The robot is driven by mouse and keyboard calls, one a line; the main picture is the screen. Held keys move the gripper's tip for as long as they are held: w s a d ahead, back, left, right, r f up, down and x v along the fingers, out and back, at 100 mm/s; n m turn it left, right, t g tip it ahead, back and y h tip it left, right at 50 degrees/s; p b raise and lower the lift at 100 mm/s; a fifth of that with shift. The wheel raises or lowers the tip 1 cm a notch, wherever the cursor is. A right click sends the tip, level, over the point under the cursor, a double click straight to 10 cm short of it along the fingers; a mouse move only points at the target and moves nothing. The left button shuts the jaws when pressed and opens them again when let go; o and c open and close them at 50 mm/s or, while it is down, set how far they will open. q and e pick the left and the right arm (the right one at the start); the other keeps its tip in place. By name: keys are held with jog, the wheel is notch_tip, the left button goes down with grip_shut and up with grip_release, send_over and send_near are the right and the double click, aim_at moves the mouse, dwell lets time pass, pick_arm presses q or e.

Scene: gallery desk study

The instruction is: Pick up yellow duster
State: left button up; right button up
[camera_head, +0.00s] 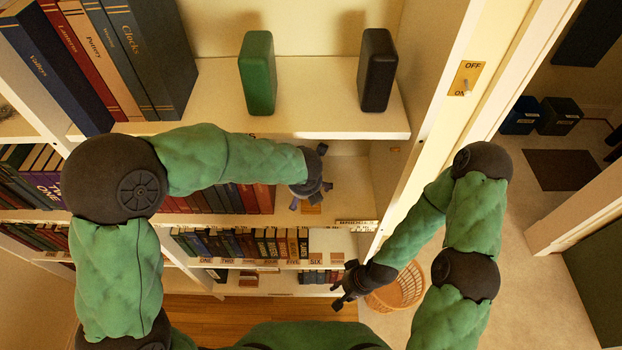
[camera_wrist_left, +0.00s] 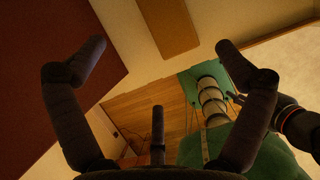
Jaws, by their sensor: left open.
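No thing that I can clearly tell as a yellow duster shows. A small orange-brown patch (camera_head: 311,209) is on the shelf beside my left gripper; I cannot tell if it is a duster or a label. In the left wrist view an orange-brown flat block (camera_wrist_left: 166,25) lies on a cream surface beyond the fingers. My left gripper (camera_head: 310,183) is in front of the middle shelf bay, and its spread, empty fingers show in the left wrist view (camera_wrist_left: 160,60). My right gripper (camera_head: 338,293) hangs lower, left of the wicker basket, with fingers apart and nothing between them.
A green block (camera_head: 257,75) and a black block (camera_head: 377,70) stand on the upper shelf (camera_head: 330,118). Books (camera_head: 145,55) fill its left. A wicker basket (camera_head: 400,290) is on the floor near my right arm. A door frame with a switch plate (camera_head: 466,78) is at right.

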pick_arm(q)
jog(key=shift+w+r, duration=0.1)
jog(key=shift+w, duration=0.05)
jog(key=x, duration=0.5)
jog(key=shift+b, duration=0.4)
jog(key=shift+w+d+x, duration=0.1)
jog(key=shift+w+x, duration=0.05)
jog(key=shift+x, duration=1.25)
jog(key=shift+w+d+x, duration=0.1)
jog(key=shift+x, duration=1.3)
jog(key=shift+r, duration=0.15)
jog(key=shift+f+b, duration=0.3)
jog(key=c, duration=1.2)
jog(key=shift+c, duration=0.2)
jog(key=shift+r, duration=0.1)
